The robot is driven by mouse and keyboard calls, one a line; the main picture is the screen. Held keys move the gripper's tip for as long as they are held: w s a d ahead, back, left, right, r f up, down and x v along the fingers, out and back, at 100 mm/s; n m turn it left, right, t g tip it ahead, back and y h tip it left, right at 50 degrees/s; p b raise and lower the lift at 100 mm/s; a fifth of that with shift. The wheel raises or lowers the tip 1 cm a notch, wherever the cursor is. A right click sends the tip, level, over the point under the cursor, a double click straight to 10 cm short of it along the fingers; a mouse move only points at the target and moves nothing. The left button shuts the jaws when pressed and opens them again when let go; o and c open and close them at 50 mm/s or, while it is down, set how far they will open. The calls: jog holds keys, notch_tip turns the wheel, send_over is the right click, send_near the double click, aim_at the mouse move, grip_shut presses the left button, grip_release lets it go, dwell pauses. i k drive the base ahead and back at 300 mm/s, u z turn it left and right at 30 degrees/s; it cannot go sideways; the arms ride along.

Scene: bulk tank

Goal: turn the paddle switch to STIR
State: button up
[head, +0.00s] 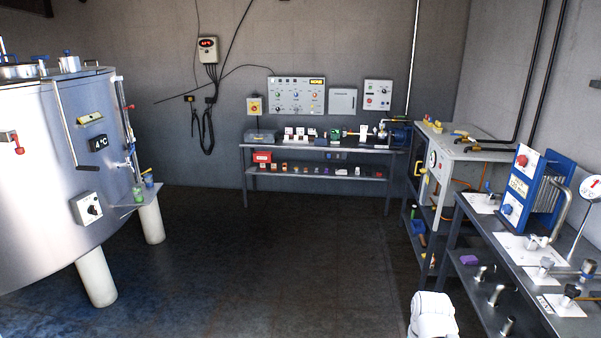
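A large steel tank (40,170) stands at the left on pale round legs. A white switch box (88,208) with a dark rotary knob is mounted low on the tank's curved front. This looks like the paddle switch, but its lettering and the knob's setting are too small to read. My gripper is not visible in the head view, so whether it is open or shut is hidden.
A small shelf (138,196) juts from the tank's right side. A bench (315,148) lines the back wall, under a control panel (297,95). A workbench (520,275) with fittings runs along the right. The dark floor (270,250) between is clear.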

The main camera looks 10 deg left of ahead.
aim_at(92, 209)
jog(key=u, duration=0.3)
jog(key=i, duration=0.55)
jog(key=u, duration=0.8)
jog(key=i, duration=0.85)
jog(key=u, duration=0.45)
jog(key=i, duration=1.6)
jog(key=u, duration=0.1)
